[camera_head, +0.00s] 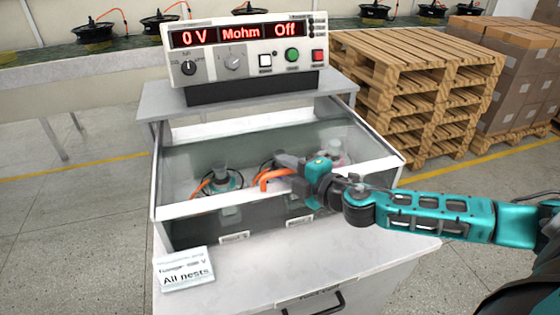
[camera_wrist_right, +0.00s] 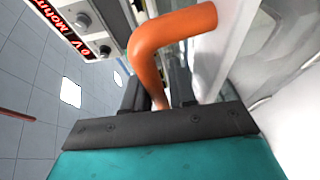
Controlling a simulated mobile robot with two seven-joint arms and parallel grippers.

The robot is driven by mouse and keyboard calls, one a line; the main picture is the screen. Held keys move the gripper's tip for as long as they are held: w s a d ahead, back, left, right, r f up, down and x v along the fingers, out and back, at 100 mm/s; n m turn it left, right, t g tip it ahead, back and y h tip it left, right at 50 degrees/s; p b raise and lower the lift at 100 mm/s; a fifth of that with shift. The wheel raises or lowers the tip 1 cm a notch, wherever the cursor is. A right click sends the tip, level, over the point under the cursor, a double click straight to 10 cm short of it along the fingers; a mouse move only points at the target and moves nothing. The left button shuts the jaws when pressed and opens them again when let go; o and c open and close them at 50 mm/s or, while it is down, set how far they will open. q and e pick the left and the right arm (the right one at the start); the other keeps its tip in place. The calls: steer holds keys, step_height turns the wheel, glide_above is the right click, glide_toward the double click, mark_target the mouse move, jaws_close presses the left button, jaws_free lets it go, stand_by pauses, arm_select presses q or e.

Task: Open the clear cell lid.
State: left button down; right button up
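The clear cell lid (camera_head: 185,170) lies over the cell on the bench, with a white bar along its front edge; it looks closed. An orange handle (camera_head: 272,178) stands at the middle of that front edge. My right gripper (camera_head: 290,162) reaches in from the right and is at the handle. In the right wrist view the bent orange handle (camera_wrist_right: 170,35) runs down between the two dark fingers, which sit close on both sides and look shut on it. The fingertips are partly hidden by the gripper body. My left gripper is not in view.
A tester (camera_head: 245,50) reading "0 V", "Mohm" and "Off" stands behind the cell. Motors on nests (camera_head: 220,180) show through the lid. An "All nests" card (camera_head: 185,270) is at the front left. Wooden pallets (camera_head: 420,85) and cartons (camera_head: 520,80) stand at right.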

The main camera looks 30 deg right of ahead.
stand_by(0.3)
jaws_close()
stand_by(0.3)
